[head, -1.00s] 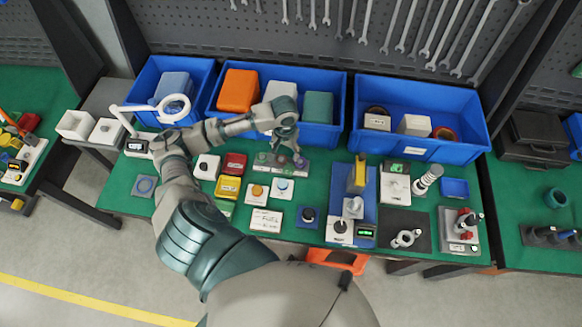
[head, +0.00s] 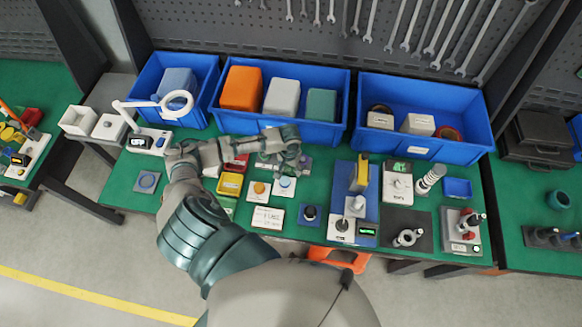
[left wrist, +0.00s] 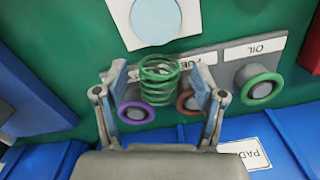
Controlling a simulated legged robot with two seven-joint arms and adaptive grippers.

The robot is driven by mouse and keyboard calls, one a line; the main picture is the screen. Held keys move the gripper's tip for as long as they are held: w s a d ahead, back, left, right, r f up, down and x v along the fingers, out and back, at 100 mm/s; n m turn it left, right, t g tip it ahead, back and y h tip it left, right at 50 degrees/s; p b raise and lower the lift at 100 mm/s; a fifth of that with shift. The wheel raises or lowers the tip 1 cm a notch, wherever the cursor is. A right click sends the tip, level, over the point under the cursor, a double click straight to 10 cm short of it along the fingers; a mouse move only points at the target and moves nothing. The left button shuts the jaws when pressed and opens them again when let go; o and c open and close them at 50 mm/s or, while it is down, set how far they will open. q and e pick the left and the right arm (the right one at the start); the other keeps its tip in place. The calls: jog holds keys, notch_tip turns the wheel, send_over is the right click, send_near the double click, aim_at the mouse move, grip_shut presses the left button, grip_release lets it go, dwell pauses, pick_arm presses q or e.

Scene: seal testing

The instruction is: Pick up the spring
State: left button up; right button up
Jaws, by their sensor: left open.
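A green coil spring (left wrist: 160,82) shows in the left wrist view, between the two fingers of my left gripper (left wrist: 160,72). The fingers are spread, one on each side, with visible gaps between them and the coils. Purple and brown rings lie behind the spring, on a grey rack (left wrist: 205,57). In the head view my left gripper (head: 282,163) hangs over the middle of the green bench and hides the spring. My right gripper is in neither view.
Blue bins (head: 422,83) line the back of the bench, close behind my left gripper. Yellow (head: 230,184) and red blocks and button boxes crowd the front. A blue press stand (head: 367,208) stands to the right. A green ring (left wrist: 262,87) sits beside the OIL label.

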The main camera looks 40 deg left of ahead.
pick_arm(q)
jog(key=c, duration=1.2)
jog(key=shift+c, duration=0.2)
jog(key=shift+r, duration=0.1)
